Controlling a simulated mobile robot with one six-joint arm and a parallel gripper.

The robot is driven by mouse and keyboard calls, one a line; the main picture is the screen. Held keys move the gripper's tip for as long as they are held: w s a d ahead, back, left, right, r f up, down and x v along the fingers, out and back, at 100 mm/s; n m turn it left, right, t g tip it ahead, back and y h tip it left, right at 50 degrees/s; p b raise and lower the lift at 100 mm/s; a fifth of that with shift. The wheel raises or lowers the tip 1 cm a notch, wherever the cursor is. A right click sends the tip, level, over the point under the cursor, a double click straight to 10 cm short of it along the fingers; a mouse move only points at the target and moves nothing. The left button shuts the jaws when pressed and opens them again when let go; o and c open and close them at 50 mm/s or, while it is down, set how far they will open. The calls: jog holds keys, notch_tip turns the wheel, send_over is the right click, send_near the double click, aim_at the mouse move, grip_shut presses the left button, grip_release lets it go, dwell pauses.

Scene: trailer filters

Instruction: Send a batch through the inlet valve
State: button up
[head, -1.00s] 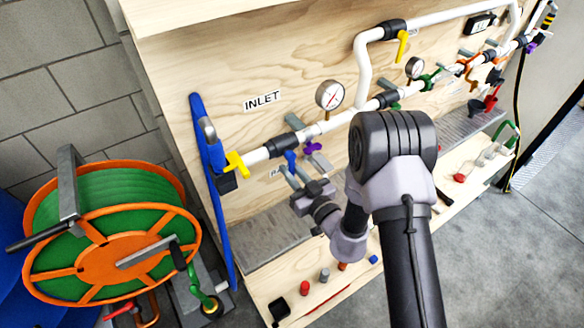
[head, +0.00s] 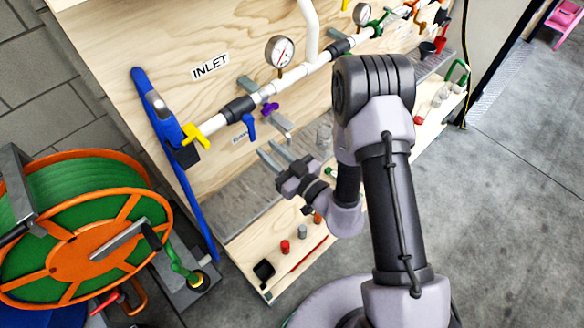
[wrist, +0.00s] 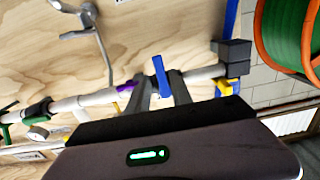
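An INLET sign (head: 210,67) is on the wooden panel above a white pipe. A yellow valve handle (head: 195,135) sits at the pipe's left end by a dark block; it also shows in the wrist view (wrist: 225,88). A blue handle (head: 249,127) hangs from the pipe to its right, with a purple handle (head: 270,109) beyond. My gripper (head: 269,148) is open and empty, below and right of the blue handle. In the wrist view the blue handle (wrist: 160,76) appears between my two finger tips (wrist: 158,90); contact cannot be told.
A pressure gauge (head: 279,51) stands on the pipe. A green hose reel with orange rims (head: 75,245) is at the left. A low wooden shelf (head: 285,262) holds small parts. Grey floor is open at the right.

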jog(key=v, duration=0.9)
jog(key=shift+s+d, duration=0.2)
